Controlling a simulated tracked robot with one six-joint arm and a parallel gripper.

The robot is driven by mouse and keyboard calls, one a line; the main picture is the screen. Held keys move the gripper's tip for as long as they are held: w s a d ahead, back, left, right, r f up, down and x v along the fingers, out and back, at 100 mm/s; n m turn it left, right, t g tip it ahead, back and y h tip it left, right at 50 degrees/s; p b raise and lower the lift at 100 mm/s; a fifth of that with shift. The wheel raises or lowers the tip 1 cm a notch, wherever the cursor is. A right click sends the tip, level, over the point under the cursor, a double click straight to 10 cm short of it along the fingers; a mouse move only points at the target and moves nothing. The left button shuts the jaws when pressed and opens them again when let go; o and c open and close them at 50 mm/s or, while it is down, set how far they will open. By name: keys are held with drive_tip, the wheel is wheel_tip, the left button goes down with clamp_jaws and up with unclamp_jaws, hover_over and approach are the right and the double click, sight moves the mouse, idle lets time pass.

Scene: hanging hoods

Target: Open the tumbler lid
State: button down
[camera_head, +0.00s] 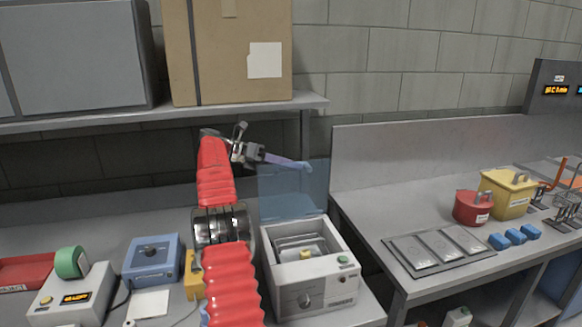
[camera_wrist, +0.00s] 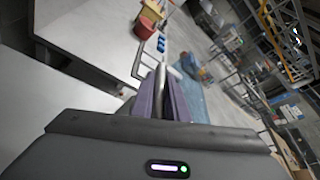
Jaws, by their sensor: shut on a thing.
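The tumbler (camera_head: 312,285) is a light grey box with a front knob and an open-topped basin, in the head view at lower centre. Its translucent blue lid (camera_head: 285,203) stands raised, roughly upright, at the back of the box. A yellow piece (camera_head: 305,254) shows inside the basin. My gripper (camera_head: 300,165) is at the lid's top edge, its purple fingers pointing right. In the wrist view my gripper (camera_wrist: 170,85) is shut on a thin grey bar, apparently the lid's handle, with the bluish lid (camera_wrist: 200,98) just right of the fingers. The exact contact is partly hidden.
A shelf (camera_head: 225,110) with a cardboard box (camera_head: 228,60) hangs above my arm. The right bench holds trays (camera_head: 437,248), a red pot (camera_head: 472,208) and a yellow container (camera_head: 508,195).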

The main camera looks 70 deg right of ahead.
drive_tip(key=shift+w+f, duration=0.1)
drive_tip(key=shift+f, duration=0.35)
drive_tip(key=c, duration=1.9)
unclamp_jaws()
drive_tip(key=shift+o, duration=0.9)
drive_tip(key=shift+r, duration=0.2)
drive_tip(key=shift+r, duration=0.1)
